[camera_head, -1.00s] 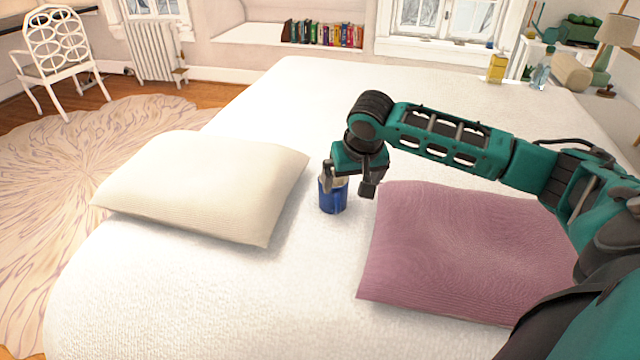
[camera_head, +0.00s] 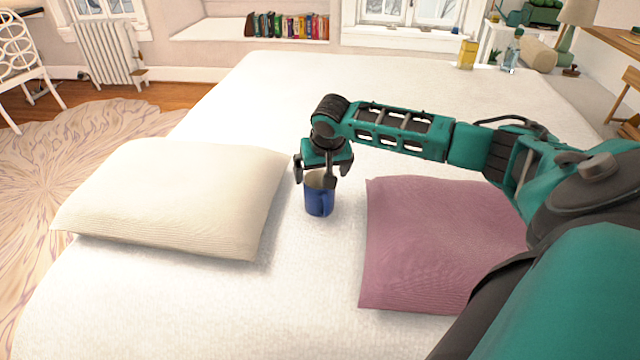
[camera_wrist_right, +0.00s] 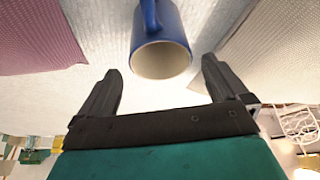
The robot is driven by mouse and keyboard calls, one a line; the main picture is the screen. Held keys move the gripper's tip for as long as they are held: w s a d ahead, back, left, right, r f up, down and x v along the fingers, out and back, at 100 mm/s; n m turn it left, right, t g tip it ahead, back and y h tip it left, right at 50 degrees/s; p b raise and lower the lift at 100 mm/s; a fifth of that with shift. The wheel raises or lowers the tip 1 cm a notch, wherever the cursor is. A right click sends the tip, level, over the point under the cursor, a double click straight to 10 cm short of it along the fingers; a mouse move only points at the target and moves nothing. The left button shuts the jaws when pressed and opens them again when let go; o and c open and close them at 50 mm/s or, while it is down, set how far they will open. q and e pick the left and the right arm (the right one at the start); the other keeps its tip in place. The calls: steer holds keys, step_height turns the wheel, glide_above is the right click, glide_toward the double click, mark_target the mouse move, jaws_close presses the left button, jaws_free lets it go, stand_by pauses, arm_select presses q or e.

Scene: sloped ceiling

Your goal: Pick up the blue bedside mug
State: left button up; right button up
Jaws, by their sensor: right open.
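The blue mug (camera_head: 319,201) stands upright on the white bed between the two pillows. Its inside is pale. My right gripper (camera_head: 315,177) is open and empty at the mug's rim, with one finger left of the mug and the other in front of its right side. In the right wrist view the mug (camera_wrist_right: 174,22) shows its open mouth and its handle, just beyond the gap between the open fingertips (camera_wrist_right: 161,66). I see no grip on it. My left gripper is not in view.
A cream pillow (camera_head: 175,198) lies to the left of the mug and a mauve pillow (camera_head: 440,245) to the right, under my right arm. The white bed (camera_head: 270,110) is clear behind the mug. A yellow container (camera_head: 467,54) and a bottle (camera_head: 511,52) stand at the far right.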

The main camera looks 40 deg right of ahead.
mark_target(320, 181)
steer(key=x, duration=0.2)
steer(key=b+x, duration=0.1)
steer(key=x, duration=0.1)
steer(key=shift+s+a+f, duration=0.1)
steer(key=shift+s+f, duration=0.05)
steer(key=shift+f, duration=0.25)
steer(key=c, duration=0.9)
steer(key=shift+c, duration=0.7)
steer(key=shift+r, duration=0.2)
